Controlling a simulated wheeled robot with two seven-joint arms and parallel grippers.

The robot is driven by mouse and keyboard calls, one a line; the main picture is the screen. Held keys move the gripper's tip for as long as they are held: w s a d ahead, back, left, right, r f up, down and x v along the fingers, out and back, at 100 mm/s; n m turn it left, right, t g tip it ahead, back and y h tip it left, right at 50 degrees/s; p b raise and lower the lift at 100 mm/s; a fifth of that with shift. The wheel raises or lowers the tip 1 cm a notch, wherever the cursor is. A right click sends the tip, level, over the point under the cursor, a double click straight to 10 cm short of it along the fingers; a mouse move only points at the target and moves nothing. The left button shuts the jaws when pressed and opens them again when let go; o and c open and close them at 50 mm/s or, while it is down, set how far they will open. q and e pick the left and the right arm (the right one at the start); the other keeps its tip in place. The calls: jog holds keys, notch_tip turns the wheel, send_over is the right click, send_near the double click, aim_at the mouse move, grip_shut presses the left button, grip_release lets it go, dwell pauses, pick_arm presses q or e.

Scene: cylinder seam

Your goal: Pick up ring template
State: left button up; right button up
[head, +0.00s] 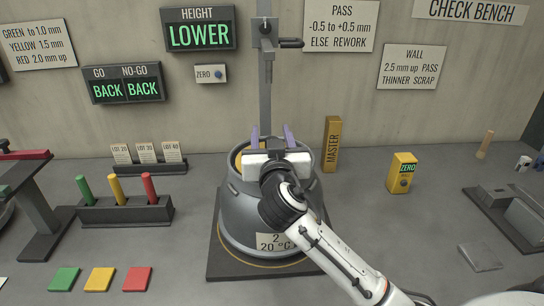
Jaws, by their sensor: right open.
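I cannot clearly make out a ring template. A yellow-orange curved piece (239,153) shows at the left of the grey cylinder's mouth, partly hidden by my right gripper; I cannot tell whether it is the ring template. The grey cylinder (236,205), labelled "2" and "20 °C", stands upright on a dark base plate. My right gripper (272,137) is over the top of the cylinder, its two purple fingers apart with nothing visible between them. It hides much of the mouth. My left gripper is not in view.
A gauge post (265,90) rises behind the cylinder. A rack with green, yellow and red pegs (126,208) stands left, with coloured tiles (99,279) in front. A MASTER block (332,146) and yellow ZERO box (401,173) stand right.

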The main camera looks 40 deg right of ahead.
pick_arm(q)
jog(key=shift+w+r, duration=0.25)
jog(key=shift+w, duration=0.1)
pick_arm(e)
jog(key=shift+w+d, duration=0.1)
jog(key=shift+w, duration=0.15)
grip_shut()
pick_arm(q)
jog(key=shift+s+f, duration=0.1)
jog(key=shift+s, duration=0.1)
pick_arm(e)
jog(key=shift+r, duration=0.15)
